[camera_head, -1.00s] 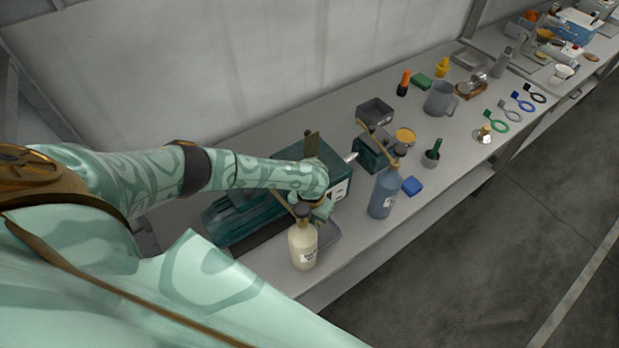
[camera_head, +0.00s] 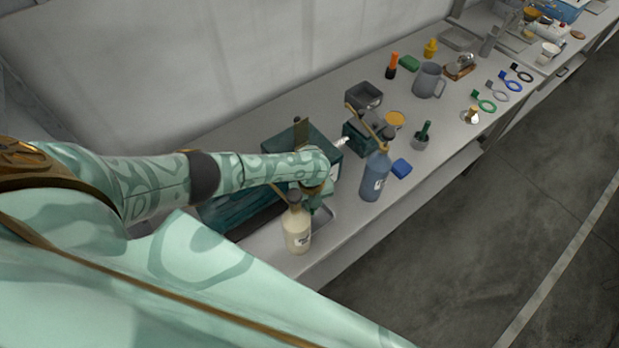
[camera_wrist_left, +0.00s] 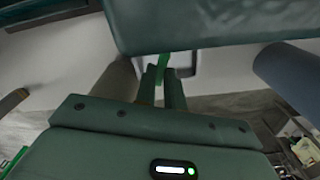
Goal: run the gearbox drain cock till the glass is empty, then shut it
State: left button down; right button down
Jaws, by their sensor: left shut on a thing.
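The dark green gearbox (camera_head: 323,146) sits on the bench, partly hidden behind my left arm. My left gripper (camera_head: 313,204) is low at its front end, mostly covered by my wrist and a cream bottle. In the left wrist view, the gripper (camera_wrist_left: 163,74) is shut on a bright green handle (camera_wrist_left: 163,63), which I take to be the drain cock's. The dark green body across the top of that view hides the rest of the cock. I cannot make out the glass, its level or any flow. My right gripper is not in view.
The cream bottle (camera_head: 297,232) stands close in front and a blue bottle (camera_head: 375,178) to the right. The front edge is near.

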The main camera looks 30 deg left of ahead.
pick_arm(q)
jog(key=shift+w+r+n, duration=0.1)
jog(key=shift+w+n, duration=0.1)
jog(key=shift+n, duration=0.1)
jog(key=c, duration=1.8)
grip_release()
jog(key=shift+o, duration=0.2)
notch_tip(320, 180, up, 16)
jog(key=p, duration=0.4)
jog(key=shift+r, duration=0.15)
